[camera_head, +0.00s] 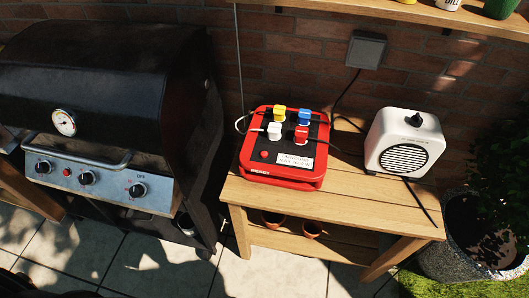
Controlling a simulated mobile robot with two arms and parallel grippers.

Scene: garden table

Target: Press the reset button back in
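The reset button is a small red round knob (264,154) on the front left of the black top of a red power box (290,184). The box sits on the left part of the wooden table (345,205). White lettering, which looks like RESET, is on the box front below the button. A yellow plug (279,113), a blue plug (305,117), a white plug (274,131) and a red plug (301,134) stand in its top. A white label (293,161) lies right of the button. Neither of my grippers shows.
A white speaker-like heater (404,141) stands on the table's right, its black cable hanging over the front edge. A black grill (105,100) stands close on the left. A brick wall with a grey outlet box (366,50) is behind. A potted plant (470,235) stands right.

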